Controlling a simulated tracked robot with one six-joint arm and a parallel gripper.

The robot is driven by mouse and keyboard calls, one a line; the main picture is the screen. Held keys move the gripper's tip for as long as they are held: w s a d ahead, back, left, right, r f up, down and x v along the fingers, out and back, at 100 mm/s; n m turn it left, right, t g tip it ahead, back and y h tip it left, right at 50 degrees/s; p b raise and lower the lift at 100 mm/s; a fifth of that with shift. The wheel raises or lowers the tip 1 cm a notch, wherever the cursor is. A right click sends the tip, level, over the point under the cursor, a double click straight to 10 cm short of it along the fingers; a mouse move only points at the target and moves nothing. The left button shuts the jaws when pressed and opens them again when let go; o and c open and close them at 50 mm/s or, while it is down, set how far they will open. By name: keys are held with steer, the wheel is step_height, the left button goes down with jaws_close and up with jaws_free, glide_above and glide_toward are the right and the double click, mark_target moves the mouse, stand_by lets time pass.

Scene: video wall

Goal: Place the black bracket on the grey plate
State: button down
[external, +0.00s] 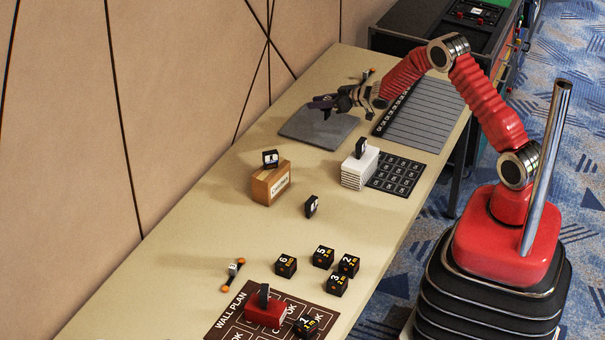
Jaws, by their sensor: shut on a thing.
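The grey plate (310,133) lies flat on the far part of the tan table, against the wall side. My gripper (326,103) is above the plate, reaching in from the right. It is shut on a small dark thing, which I take to be the black bracket; the fingers hide most of it. The held thing appears above the plate, apart from it, though the exact gap is hard to judge.
A lined grey board (428,118) lies right of the plate. A wooden box (271,186), a white stack (357,171) and a dark grid mat (397,176) stand nearer. Numbered black cubes (324,256) and a brown wall-plan mat (238,310) with a red block (265,312) lie at the front.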

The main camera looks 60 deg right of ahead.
steer(key=shift+f, duration=1.75)
steer(key=c, duration=1.4)
jaws_free()
steer(key=shift+f, duration=0.15)
steer(key=v, duration=1.2)
steer(key=shift+r, duration=0.2)
